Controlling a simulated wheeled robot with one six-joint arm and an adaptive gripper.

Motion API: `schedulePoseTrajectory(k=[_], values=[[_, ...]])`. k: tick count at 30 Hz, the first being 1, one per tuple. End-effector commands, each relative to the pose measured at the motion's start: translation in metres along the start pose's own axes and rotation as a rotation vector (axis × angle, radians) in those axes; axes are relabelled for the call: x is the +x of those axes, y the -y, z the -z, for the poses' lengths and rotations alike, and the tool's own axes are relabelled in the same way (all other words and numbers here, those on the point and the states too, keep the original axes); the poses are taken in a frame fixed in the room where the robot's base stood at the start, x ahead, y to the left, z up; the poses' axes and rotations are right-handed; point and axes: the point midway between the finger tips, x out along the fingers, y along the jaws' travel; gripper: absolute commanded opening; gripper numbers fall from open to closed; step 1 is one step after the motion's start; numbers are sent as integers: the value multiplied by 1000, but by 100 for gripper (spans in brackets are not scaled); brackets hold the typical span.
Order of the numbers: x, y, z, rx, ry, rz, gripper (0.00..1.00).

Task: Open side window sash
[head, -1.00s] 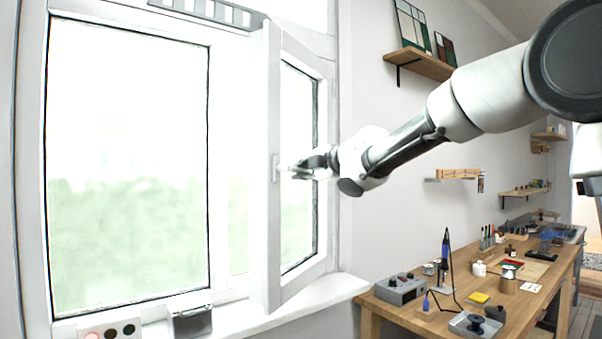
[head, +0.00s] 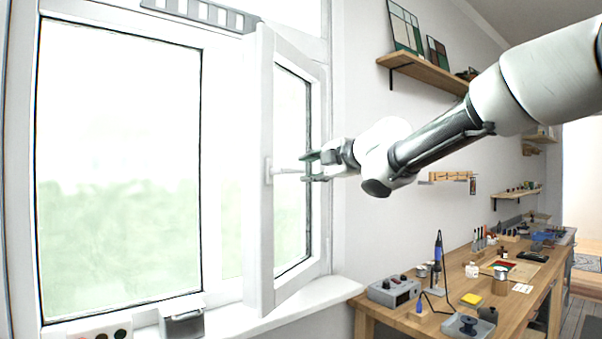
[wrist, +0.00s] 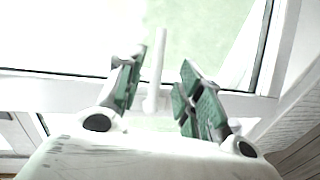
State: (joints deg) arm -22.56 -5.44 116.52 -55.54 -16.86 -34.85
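The side window sash (head: 262,170) stands swung partway into the room, hinged on its right side. Its white handle (head: 285,171) sticks out to the right from the sash's free edge, roughly level. My gripper (head: 305,167) is just right of the handle's tip, with its fingers spread. In the wrist view, the two green-padded fingers (wrist: 155,92) are apart, and the white handle (wrist: 157,70) stands between their lines without either pad touching it. Whether the handle tip reaches between the fingers is hard to tell.
A fixed window pane (head: 118,170) is on the left. A workbench (head: 455,300) with tools stands at the lower right.

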Motion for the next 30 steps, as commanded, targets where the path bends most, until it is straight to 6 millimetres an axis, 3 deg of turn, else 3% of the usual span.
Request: schedulePoseTrajectory(k=[3,9,19,21,23,25,30], values=[[-26,-1,-1,-2,3,-2,36],[-50,0,-1,0,2,-1,36],[-54,0,0,0,0,0,36],[-55,1,-2,7,7,1,24],[-60,4,-12,40,40,6,13],[-71,13,-34,123,122,20,0],[-123,62,-102,428,398,78,0]])
